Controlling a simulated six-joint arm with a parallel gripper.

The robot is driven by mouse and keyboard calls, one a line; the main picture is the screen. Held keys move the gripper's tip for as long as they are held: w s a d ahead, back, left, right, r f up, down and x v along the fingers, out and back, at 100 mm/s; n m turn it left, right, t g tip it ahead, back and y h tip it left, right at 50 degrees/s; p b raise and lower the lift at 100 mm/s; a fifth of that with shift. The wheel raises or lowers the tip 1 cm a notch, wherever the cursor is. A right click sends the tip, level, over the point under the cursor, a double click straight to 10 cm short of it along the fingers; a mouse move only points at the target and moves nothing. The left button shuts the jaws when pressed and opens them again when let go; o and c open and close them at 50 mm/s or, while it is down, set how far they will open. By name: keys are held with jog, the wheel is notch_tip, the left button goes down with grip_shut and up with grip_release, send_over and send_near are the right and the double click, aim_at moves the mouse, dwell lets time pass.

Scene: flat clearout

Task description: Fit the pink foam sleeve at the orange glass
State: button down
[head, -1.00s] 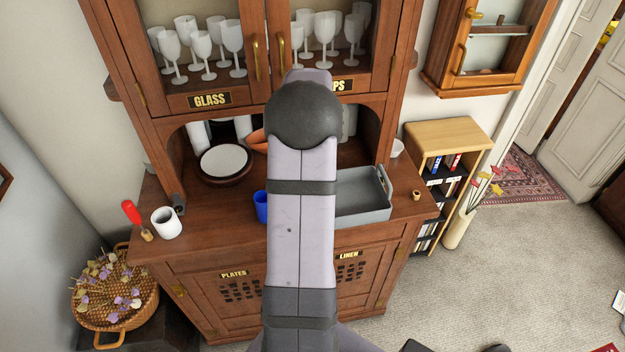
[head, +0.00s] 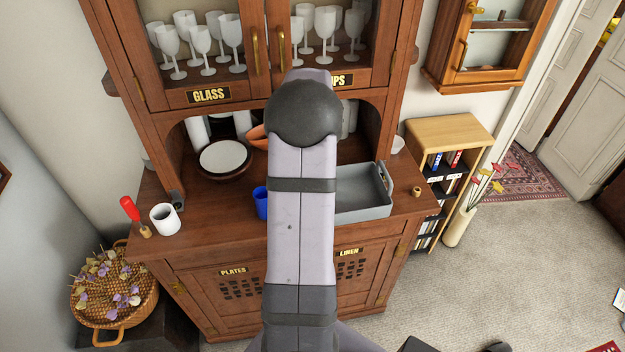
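I see no pink foam sleeve and no orange glass. An orange bowl-like thing (head: 257,137) shows in the niche of the wooden cabinet, partly hidden behind my arm; I cannot tell what it is exactly. My own arm fills the middle of the head view and hides part of the counter and niche. My gripper does not show.
The wooden counter bears a white mug (head: 165,219), a red-handled tool (head: 130,209), a blue cup (head: 262,202) partly behind my arm, stacked plates (head: 224,157) and a grey tray (head: 362,213). Stemmed glasses (head: 232,32) stand above. Bare counter lies between mug and blue cup.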

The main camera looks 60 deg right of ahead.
jog(key=shift+f, duration=0.25)
jog(key=shift+r, duration=0.15)
jog(key=shift+r+p, duration=0.65)
dwell(0.7)
jog(key=shift+f, duration=0.9)
dwell(1.9)
jog(key=shift+r, duration=0.15)
jog(key=shift+r+p, duration=0.6)
jog(key=shift+r, duration=0.05)
dwell(0.6)
jog(key=shift+f, duration=0.5)
dwell(1.7)
